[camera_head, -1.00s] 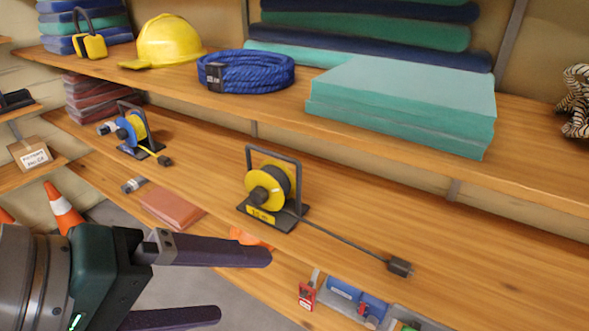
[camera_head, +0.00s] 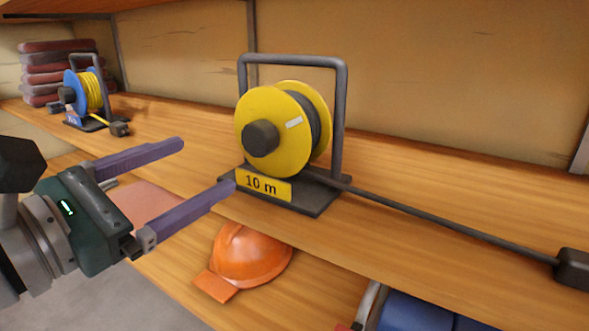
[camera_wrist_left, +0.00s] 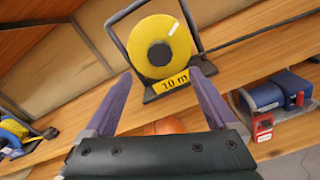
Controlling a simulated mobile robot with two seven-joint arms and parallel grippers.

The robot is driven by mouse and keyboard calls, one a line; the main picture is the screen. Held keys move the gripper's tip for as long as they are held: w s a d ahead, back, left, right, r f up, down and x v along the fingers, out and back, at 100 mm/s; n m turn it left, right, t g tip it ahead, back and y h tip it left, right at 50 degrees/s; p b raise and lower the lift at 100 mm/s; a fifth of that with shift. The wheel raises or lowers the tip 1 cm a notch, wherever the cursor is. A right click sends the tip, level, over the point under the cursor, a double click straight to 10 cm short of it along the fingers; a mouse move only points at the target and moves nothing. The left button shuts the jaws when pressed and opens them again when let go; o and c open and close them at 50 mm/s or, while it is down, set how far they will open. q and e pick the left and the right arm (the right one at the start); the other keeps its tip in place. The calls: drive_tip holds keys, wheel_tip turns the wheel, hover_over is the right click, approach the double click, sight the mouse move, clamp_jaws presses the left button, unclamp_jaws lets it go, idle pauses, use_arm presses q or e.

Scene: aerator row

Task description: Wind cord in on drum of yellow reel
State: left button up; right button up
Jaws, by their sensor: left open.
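The yellow reel (camera_head: 272,142) stands upright on the wooden shelf in a dark frame, with a "10 m" label on its base. Dark cord is wound on its drum, and a length of the cord (camera_head: 440,222) runs out to the right along the shelf to a black plug (camera_head: 573,268). A dark round knob (camera_head: 260,139) sticks out of the reel's near face. My left gripper (camera_head: 203,168) is open and empty, in front and to the left of the reel. In the left wrist view the reel (camera_wrist_left: 160,47) lies ahead, beyond the fingertips. My right gripper is not in view.
A blue reel with yellow cord (camera_head: 88,92) stands farther left on the same shelf, near stacked reddish folded items (camera_head: 62,75). An orange helmet (camera_head: 250,257) lies on the shelf below. A blue item (camera_head: 415,312) is at the lower right. Shelf right of the reel holds only the cord and plug.

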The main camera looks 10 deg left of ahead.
sight(253, 142)
use_arm(q)
drive_tip(key=b+x, duration=0.1)
drive_tip(key=x, duration=0.9)
drive_tip(key=shift+f, duration=0.2)
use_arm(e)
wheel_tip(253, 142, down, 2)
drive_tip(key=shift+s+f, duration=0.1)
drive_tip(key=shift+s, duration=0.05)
use_arm(q)
drive_tip(key=shift+a, duration=0.1)
drive_tip(key=c, duration=1.4)
